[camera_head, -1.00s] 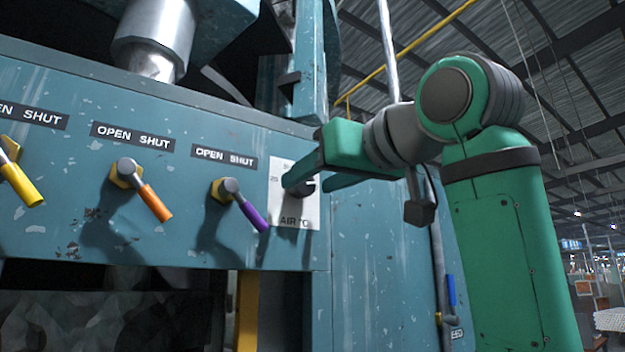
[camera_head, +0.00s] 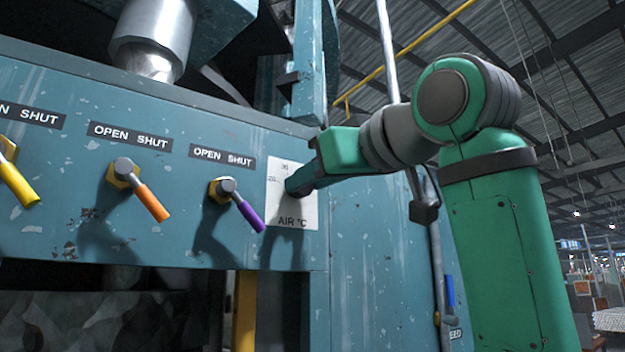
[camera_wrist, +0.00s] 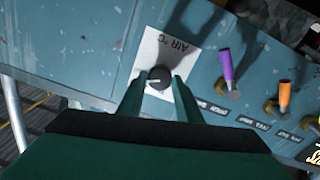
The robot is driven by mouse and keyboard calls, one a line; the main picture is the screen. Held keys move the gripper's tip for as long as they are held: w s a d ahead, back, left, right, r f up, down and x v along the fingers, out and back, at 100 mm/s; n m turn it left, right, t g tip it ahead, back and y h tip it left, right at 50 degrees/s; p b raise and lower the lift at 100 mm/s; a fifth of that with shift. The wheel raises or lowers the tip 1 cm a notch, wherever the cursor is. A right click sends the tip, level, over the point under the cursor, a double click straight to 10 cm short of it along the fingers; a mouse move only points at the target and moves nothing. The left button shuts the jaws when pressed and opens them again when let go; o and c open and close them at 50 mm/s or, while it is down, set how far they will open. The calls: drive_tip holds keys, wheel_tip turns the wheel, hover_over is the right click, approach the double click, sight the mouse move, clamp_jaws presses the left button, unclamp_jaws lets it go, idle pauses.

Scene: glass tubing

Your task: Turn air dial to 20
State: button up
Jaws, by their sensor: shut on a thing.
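The air dial is a dark round knob on a white plate (camera_head: 303,213) marked "AIR °C", on the blue panel. In the head view my gripper (camera_head: 297,187) reaches in from the right and covers the knob. A "20" mark shows at the plate's left and another number, partly legible, at its top. In the wrist view the dial knob (camera_wrist: 159,77), with a light pointer line, sits between my two green fingers (camera_wrist: 158,85), which are shut on it. The pointer's exact reading cannot be told.
Purple (camera_head: 246,214), orange (camera_head: 150,203) and yellow (camera_head: 18,183) levers under "OPEN SHUT" labels stick out left of the dial. A vertical grey pipe (camera_head: 389,50) stands to the right of the panel. The space right of my arm is open.

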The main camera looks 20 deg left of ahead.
drive_tip(key=n, duration=1.4)
drive_tip(key=shift+w+n, duration=0.2)
drive_tip(key=shift+n, duration=0.2)
drive_tip(key=n, duration=0.3)
drive_tip(key=shift+d+n, duration=0.1)
drive_tip(key=shift+n, duration=0.2)
drive_tip(key=n, duration=0.9)
drive_tip(key=shift+n+y, duration=0.3)
drive_tip(key=shift+n, duration=0.1)
